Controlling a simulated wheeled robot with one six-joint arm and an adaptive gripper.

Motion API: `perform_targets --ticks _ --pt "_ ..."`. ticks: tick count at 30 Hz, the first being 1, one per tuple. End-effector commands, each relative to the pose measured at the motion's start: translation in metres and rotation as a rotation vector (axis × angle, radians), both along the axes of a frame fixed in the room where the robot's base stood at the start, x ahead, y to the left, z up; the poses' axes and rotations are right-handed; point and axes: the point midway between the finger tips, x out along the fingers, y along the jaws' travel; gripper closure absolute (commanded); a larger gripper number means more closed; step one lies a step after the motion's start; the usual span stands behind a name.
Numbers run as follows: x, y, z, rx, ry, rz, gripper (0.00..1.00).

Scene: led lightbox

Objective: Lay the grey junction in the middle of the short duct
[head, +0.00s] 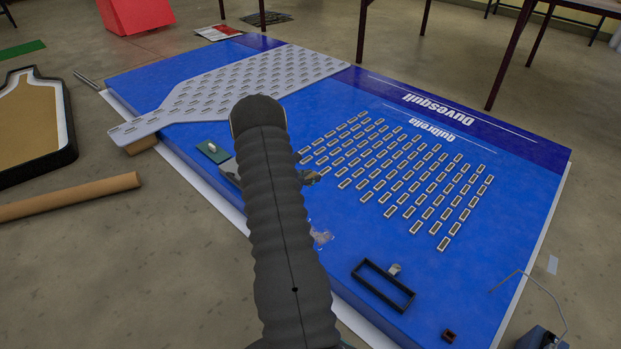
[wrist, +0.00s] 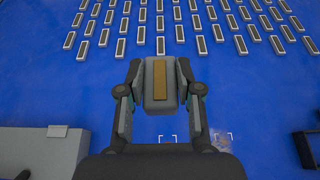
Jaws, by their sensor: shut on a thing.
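My gripper (wrist: 155,90) is shut on a small grey block with a tan strip on its face, which looks like the grey junction (wrist: 174,88). It is held above the blue panel, its far end pointing toward the rows of small lights. In the head view my arm hides most of the gripper and the block. A black open rectangular frame, likely the short duct (head: 377,294), lies on the panel's near right part, apart from the gripper. Part of a black frame also shows at the right edge of the wrist view (wrist: 303,150).
The blue panel (head: 520,190) carries rows of small light modules (head: 400,175) and a grey perforated plate (head: 230,88). A small metallic piece (head: 394,268) sits beside the black frame. Crumpled clear plastic (head: 321,237) and a small dark square piece (head: 448,336) lie near the front edge.

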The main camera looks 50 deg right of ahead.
Motion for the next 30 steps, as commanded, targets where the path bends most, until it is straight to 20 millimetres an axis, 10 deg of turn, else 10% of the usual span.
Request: perform_targets --ticks 20,30 --pt "0.001 0.011 -0.014 0.001 0.003 0.064 1.00" --pt "0.038 0.090 0.014 -0.001 0.000 0.342 1.00"
